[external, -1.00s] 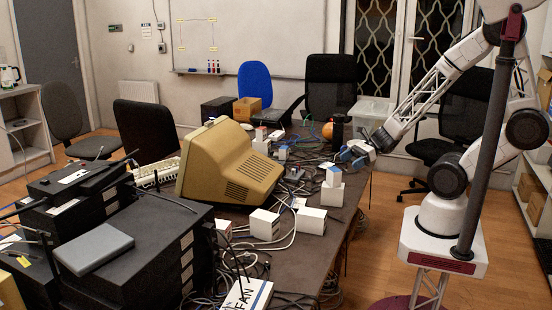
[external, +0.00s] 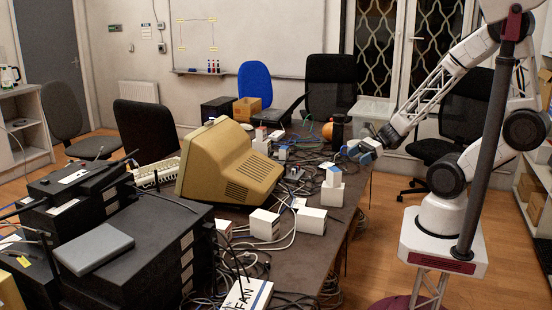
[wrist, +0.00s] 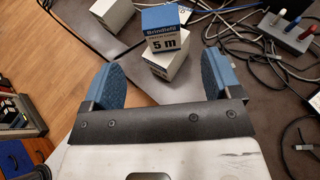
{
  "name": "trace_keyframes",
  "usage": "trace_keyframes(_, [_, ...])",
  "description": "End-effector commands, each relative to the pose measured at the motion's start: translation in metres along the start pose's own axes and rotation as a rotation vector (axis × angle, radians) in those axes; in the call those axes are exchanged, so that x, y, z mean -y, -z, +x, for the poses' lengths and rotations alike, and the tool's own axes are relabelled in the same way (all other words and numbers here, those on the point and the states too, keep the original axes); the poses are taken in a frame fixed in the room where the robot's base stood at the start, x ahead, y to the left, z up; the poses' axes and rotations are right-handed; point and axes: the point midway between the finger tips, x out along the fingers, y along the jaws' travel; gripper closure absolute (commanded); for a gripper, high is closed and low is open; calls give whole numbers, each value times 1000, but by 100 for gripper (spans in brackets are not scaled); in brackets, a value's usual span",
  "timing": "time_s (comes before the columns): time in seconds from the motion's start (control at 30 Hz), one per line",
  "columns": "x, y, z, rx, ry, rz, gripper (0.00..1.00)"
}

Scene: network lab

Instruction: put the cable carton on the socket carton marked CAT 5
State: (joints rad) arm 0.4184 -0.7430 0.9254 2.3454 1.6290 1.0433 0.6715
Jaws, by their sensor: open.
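The cable carton (wrist: 165,30), with a blue top, a white face and the print "5 m", sits on a white carton (wrist: 166,65) in the wrist view. This stack shows in the external view as the blue-and-white carton (external: 333,177) on a white box (external: 331,195) near the table's right edge. No CAT 5 mark is readable on the lower carton. My gripper (wrist: 160,75) is open, with its blue-padded fingers apart and nothing between them. In the external view my gripper (external: 362,151) is behind and right of the stack, apart from it.
Another white carton (wrist: 112,12) stands beyond the stack. A beige monitor (external: 228,165) stands left of the stack in the external view. Floor is beyond the table edge.

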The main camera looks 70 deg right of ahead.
Motion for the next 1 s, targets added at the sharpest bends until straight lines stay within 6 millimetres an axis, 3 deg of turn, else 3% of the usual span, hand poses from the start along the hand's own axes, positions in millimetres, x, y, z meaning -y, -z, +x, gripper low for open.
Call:
trace_keyframes(0.57, [-6, -7, 0, -21, -35, -62, 16])
trace_keyframes(0.77, [-24, -27, -4, -90, -151, -271, 16])
trace_keyframes(1.0, [-54, -55, -20, -213, -368, -682, 16])
